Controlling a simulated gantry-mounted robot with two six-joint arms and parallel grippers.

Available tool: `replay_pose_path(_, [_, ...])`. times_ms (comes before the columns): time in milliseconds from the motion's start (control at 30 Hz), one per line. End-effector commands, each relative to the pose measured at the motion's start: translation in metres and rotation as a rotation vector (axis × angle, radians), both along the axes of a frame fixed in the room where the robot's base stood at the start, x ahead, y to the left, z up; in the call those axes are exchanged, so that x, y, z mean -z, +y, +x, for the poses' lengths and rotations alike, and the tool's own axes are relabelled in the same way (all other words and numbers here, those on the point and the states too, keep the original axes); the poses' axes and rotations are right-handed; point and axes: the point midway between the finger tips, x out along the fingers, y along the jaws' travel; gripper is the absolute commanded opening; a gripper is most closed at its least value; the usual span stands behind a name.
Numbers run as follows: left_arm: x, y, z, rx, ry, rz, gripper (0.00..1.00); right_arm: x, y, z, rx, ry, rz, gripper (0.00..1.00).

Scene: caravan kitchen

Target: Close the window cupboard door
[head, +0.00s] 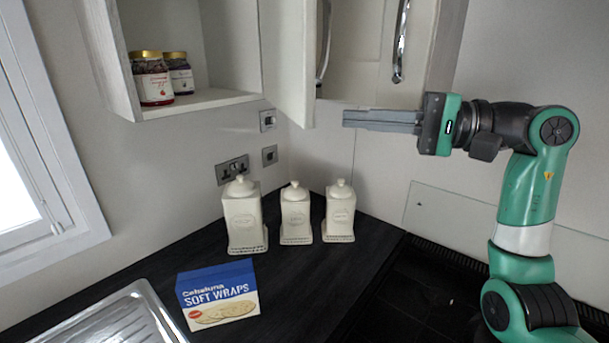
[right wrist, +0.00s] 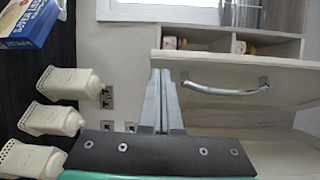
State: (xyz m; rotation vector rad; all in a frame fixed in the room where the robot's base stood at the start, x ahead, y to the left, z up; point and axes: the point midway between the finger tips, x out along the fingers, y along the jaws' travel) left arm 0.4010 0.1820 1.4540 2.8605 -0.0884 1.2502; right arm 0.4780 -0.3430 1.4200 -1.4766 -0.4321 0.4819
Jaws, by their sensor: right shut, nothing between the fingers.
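The window cupboard (head: 210,99) stands open at the upper left, beside the window, with jars on its shelf. Its pale door (head: 287,60) juts out from the right side of the opening; the top is cut off by the frame. The door's chrome handle (head: 324,40) is on its right face. In the right wrist view the door (right wrist: 285,75) and handle (right wrist: 228,90) lie right of my fingers. My right gripper (head: 345,118) is shut and empty, pointing left, just right of the door's lower edge. Its fingers also show in the wrist view (right wrist: 160,72). My left gripper is not in view.
A second cupboard door with a chrome handle (head: 400,40) is above my right gripper. Three cream canisters (head: 296,215) and a soft wraps box (head: 218,293) stand on the dark worktop (head: 300,265). A metal sink (head: 115,322) is at lower left.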

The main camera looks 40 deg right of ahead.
Motion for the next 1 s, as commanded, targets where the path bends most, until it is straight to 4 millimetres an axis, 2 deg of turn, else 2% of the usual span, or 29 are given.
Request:
replay_pose_path(33, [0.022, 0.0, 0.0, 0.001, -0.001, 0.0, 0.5, 0.01, -0.024, -0.011, 0.055, -0.012, -0.011, 0.0])
replay_pose_path(100, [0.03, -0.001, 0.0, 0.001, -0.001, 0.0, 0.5, 0.007, -0.047, -0.026, 0.112, -0.031, -0.028, 0.0])
replay_pose_path(200, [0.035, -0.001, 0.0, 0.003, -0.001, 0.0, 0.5, 0.007, -0.065, -0.037, 0.159, -0.04, -0.038, 0.0])
replay_pose_path(267, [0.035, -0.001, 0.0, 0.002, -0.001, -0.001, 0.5, 0.007, -0.07, -0.039, 0.169, -0.038, -0.037, 0.0])
replay_pose_path(433, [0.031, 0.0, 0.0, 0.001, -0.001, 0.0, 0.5, 0.004, -0.068, -0.035, 0.165, -0.038, -0.035, 0.0])
replay_pose_path(567, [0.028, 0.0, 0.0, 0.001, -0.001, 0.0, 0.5, 0.004, -0.061, -0.021, 0.162, -0.038, -0.033, 0.0])
replay_pose_path(900, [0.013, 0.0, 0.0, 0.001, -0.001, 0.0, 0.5, 0.002, -0.03, 0.045, 0.16, -0.036, -0.031, 0.0])
replay_pose_path(1000, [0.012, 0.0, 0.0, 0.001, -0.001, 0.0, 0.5, 0.004, -0.017, 0.057, 0.16, -0.04, -0.035, 0.0])
